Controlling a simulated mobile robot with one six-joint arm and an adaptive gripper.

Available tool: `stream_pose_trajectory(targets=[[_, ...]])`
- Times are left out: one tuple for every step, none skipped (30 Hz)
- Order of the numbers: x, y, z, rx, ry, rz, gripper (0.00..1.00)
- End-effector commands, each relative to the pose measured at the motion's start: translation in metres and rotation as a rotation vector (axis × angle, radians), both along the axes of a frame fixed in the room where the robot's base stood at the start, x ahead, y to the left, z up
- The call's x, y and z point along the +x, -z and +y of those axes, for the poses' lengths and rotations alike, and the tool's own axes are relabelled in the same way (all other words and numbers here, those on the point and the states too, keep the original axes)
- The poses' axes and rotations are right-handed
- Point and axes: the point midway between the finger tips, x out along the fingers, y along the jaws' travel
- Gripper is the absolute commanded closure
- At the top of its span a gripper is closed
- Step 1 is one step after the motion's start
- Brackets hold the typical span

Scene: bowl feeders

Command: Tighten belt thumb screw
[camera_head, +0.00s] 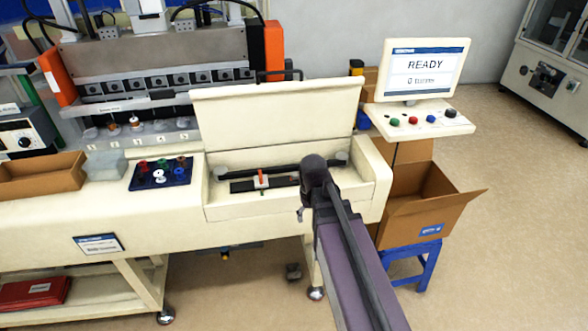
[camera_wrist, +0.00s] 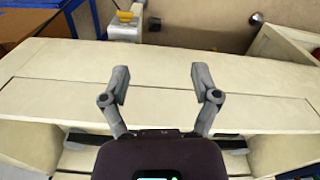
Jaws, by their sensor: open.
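The belt compartment (camera_head: 225,210) stands open in the head view, its beige lid (camera_head: 280,110) raised behind it. A dark belt (camera_head: 285,181) runs across inside, with an orange-red upright piece (camera_head: 261,178) near its middle. I cannot make out which part is the thumb screw. My arm reaches in from the lower right and covers part of the compartment's right side. In the wrist view my gripper (camera_wrist: 160,80) is open and empty, its fingers apart over a beige panel. Dark belt parts (camera_wrist: 75,143) show partly behind my gripper's body.
A blue tray of small coloured parts (camera_head: 182,178) and a cardboard box (camera_head: 45,180) sit left of the compartment. A READY screen (camera_head: 425,72) and button panel (camera_head: 455,122) stand to the right, above an open carton (camera_head: 425,195). Floor is free at far right.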

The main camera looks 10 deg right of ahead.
Motion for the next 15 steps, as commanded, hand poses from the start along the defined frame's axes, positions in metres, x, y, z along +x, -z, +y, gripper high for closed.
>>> stream_pose_trajectory(targets=[[0.026, -0.016, 0.0, 0.0, -0.045, 0.0, 0.21], [0.037, -0.021, 0.0, 0.0, -0.075, 0.0, 0.21], [0.052, -0.028, 0.0, 0.0, -0.118, 0.0, 0.21], [0.064, -0.033, 0.0, 0.0, -0.152, 0.0, 0.21], [0.076, -0.039, 0.001, 0.0, -0.186, 0.0, 0.21], [0.093, -0.046, 0.001, 0.0, -0.233, 0.0, 0.21], [0.105, -0.051, 0.001, 0.0, -0.269, 0.0, 0.21], [0.117, -0.057, 0.001, 0.0, -0.305, 0.0, 0.21], [0.133, -0.064, 0.001, 0.0, -0.351, 0.0, 0.21], [0.144, -0.068, 0.001, 0.0, -0.386, 0.0, 0.21], [0.155, -0.073, 0.001, 0.0, -0.42, 0.0, 0.21], [0.169, -0.079, 0.001, 0.0, -0.464, 0.0, 0.21], [0.179, -0.083, 0.001, 0.0, -0.495, 0.0, 0.21], [0.188, -0.087, 0.001, 0.0, -0.524, 0.0, 0.21], [0.199, -0.092, 0.002, 0.0, -0.56, 0.0, 0.21]])
